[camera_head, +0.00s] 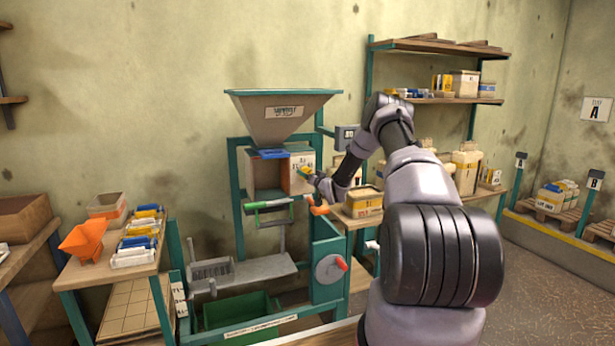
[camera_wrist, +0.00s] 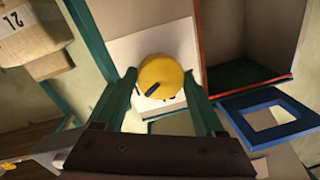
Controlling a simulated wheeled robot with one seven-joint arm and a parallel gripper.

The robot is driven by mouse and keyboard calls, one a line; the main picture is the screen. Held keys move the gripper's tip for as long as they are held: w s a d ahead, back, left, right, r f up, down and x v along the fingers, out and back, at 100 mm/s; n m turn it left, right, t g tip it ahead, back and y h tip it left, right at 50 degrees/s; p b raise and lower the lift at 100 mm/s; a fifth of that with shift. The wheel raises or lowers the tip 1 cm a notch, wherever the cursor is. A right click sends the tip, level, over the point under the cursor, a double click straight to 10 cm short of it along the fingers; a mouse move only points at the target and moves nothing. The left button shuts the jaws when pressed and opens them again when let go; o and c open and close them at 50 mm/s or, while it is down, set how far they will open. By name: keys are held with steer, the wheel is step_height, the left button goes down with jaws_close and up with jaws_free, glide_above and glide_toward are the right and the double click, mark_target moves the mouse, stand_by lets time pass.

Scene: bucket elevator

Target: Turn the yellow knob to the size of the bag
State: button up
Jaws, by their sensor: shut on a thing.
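The yellow knob (camera_wrist: 162,73) is round, with a dark pointer mark, and sits on a white plate (camera_wrist: 125,42) in the wrist view. My gripper (camera_wrist: 160,84) has its two green fingers on either side of the knob, shut on it. In the head view, my gripper (camera_head: 312,178) reaches the knob (camera_head: 304,171) on the white panel (camera_head: 302,158) of the hopper machine (camera_head: 282,115). Several blue, yellow and white bag-like packs (camera_head: 137,246) lie on the left table; I cannot read any size on them.
A blue square frame (camera_wrist: 265,118) is beside my gripper in the wrist view. The machine has a green-handled lever (camera_head: 268,204) and a red-handled crank wheel (camera_head: 331,268). An orange funnel (camera_head: 84,239) stands on the left table. Boxes fill the shelves (camera_head: 440,100) behind my arm.

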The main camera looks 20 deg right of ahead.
steer(key=shift+n, duration=0.3)
steer(key=n, duration=1)
steer(key=shift+n+g+h, duration=0.3)
steer(key=shift+h, duration=0.1)
stand_by(0.4)
steer(key=o, duration=1.3)
steer(key=shift+o, duration=0.2)
steer(key=s, duration=1)
steer(key=shift+s+d+r, duration=0.35)
steer(key=shift+s+r, duration=0.05)
steer(key=shift+r, duration=0.05)
